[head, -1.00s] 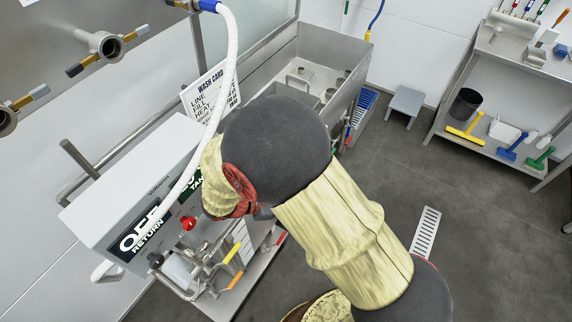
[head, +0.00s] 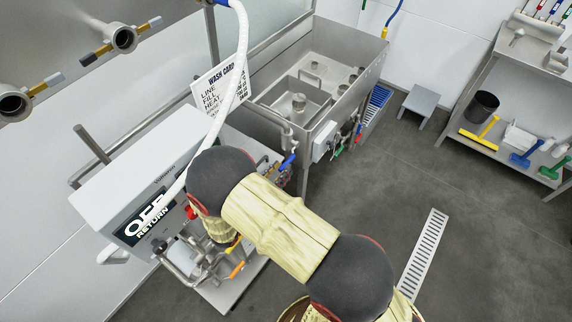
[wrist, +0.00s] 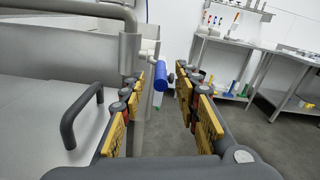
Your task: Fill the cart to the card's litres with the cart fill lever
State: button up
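The wash card (head: 219,88) stands at the cart's back edge; its LINE, FILL and HEAT rows show, but the values are too small to read. The white cart (head: 135,190) has a dark display (head: 150,215) reading OFF and RETURN, partly covered by my arm. A blue lever handle (head: 288,162) is by the tank corner. In the wrist view a blue handle (wrist: 160,77) shows between my gripper's (wrist: 166,80) open, yellow-padded fingers, near the tips; contact cannot be told. I cannot tell which lever is the cart fill lever.
A steel tank (head: 335,75) stands behind the cart. A white hose (head: 238,60) hangs across the card. Orange handles (head: 238,269) sit low on the cart. A step stool (head: 418,103) and shelf table (head: 510,110) are at right; the middle floor is clear.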

aim_at(292, 157)
jog(key=shift+x, duration=1.8)
jog(key=shift+c, duration=0.5)
grip_shut()
